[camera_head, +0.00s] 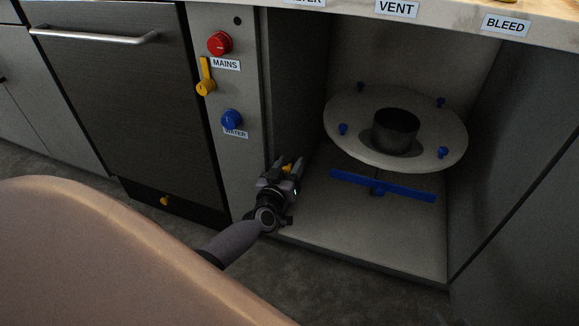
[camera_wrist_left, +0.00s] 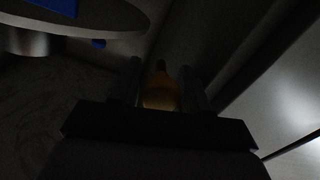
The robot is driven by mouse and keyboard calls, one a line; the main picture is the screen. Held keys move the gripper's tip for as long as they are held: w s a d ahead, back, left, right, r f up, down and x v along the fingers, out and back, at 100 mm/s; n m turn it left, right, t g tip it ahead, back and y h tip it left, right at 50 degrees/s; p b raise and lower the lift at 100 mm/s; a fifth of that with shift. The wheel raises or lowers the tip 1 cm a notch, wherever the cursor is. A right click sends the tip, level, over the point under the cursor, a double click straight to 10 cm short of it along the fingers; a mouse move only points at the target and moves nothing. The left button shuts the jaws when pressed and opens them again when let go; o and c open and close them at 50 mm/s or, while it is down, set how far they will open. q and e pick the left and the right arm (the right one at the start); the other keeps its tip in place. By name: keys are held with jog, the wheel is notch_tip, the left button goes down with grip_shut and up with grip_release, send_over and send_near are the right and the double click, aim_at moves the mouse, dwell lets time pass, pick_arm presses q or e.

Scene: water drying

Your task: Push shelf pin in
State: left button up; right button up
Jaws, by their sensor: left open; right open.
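A small yellow piece, which looks like the shelf pin (camera_head: 288,168), shows at the lower left front edge of the open cabinet. My left gripper (camera_head: 283,171) is open around it, with one finger on each side. In the left wrist view the yellow pin (camera_wrist_left: 160,92) stands between the two dark fingers; the picture is too dark to tell whether they touch it or how far it sticks out. A round pale shelf (camera_head: 345,105) is inside the cabinet, to the right of my gripper. My right gripper is not in view.
The shelf carries a dark cylinder (camera_head: 396,131) and several blue knobs (camera_head: 343,129). A blue bar (camera_head: 400,189) lies below it. Left are a red knob (camera_head: 219,43), a yellow lever (camera_head: 205,82) and a blue knob (camera_head: 231,119). The front cabinet floor (camera_head: 360,235) is clear.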

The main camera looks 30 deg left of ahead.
aim_at(290, 165)
pick_arm(q)
grip_shut()
jog(key=shift+b+x, duration=0.65)
jog(key=shift+x, duration=0.85)
jog(key=shift+w, duration=0.2)
pick_arm(e)
jog(key=shift+d, duration=0.15)
pick_arm(q)
grip_release()
pick_arm(e)
jog(key=shift+f, duration=0.1)
